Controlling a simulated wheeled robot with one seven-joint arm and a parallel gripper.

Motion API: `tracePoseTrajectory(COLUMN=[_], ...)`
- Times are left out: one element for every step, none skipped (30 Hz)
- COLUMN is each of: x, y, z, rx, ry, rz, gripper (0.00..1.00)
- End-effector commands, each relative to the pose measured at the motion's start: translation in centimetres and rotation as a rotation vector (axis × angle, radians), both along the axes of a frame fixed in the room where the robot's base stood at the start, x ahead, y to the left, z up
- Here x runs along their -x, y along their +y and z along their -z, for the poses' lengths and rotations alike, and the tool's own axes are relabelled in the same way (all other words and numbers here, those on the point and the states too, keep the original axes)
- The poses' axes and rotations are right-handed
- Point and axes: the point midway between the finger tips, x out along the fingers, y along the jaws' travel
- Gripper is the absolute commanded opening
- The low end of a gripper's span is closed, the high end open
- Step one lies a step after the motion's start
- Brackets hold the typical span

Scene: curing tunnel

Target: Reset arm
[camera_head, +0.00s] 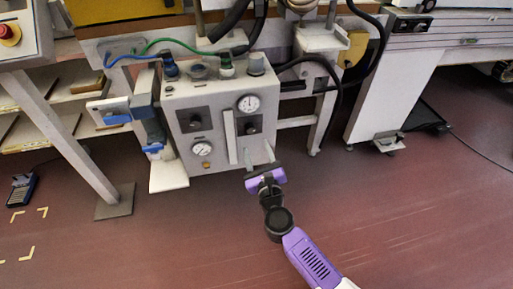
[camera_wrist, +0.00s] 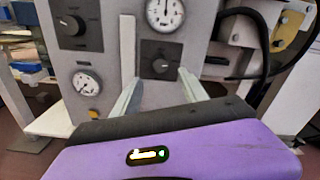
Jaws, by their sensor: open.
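My gripper (camera_head: 261,166) is at the end of my purple and black arm, in front of the lower right part of a grey control box. In the wrist view its two fingers (camera_wrist: 160,88) stand wide apart with nothing between them. They point at the front face of the grey control box (camera_wrist: 105,62). Behind the gap are a black knob (camera_wrist: 158,66) and the lower part of a tall pale strip. I cannot tell whether the fingertips touch the box.
The control box (camera_head: 212,95) carries gauges, including one at upper right (camera_head: 247,103), and hoses on top. A slanted leg with a foot plate (camera_head: 115,201) stands to the left. A white machine leg (camera_head: 385,105) stands to the right. The floor (camera_head: 420,215) in front is open.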

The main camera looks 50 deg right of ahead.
Motion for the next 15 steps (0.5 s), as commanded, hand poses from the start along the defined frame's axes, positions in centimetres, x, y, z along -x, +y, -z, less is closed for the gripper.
tracePoseTrajectory(x=[-0.02,-0.02,-0.03,-0.03,-0.03,-0.04,-0.03,-0.04,-0.04,-0.04,-0.04,-0.04,-0.04,-0.04,-0.05], y=[-0.01,0.0,-0.01,-0.01,-0.01,-0.01,-0.02,-0.01,-0.03,-0.03,-0.03,-0.03,-0.03,-0.03,-0.01], z=[-0.01,-0.01,-0.01,-0.01,-0.01,-0.01,-0.01,-0.01,-0.01,-0.01,0.0,0.0,-0.01,-0.01,0.0], rx=[0.0,0.0,0.0,0.0,0.0,0.0,0.0,0.0,0.0,0.0,0.0,0.001,0.004,0.01,0.025], ry=[0.0,0.0,0.0,0.0,0.0,0.0,0.0,0.0,0.0,0.0,0.0,0.001,0.003,0.007,0.017], rz=[0.0,0.0,0.0,0.0,0.0,0.0,0.0,0.0,0.0,0.0,0.0,0.0,0.0,0.0,-0.001], gripper=[0.51,0.51,0.51,0.51,0.51,0.51,0.51,0.51,0.51,0.51,0.51,0.51,0.51,0.51,0.51])
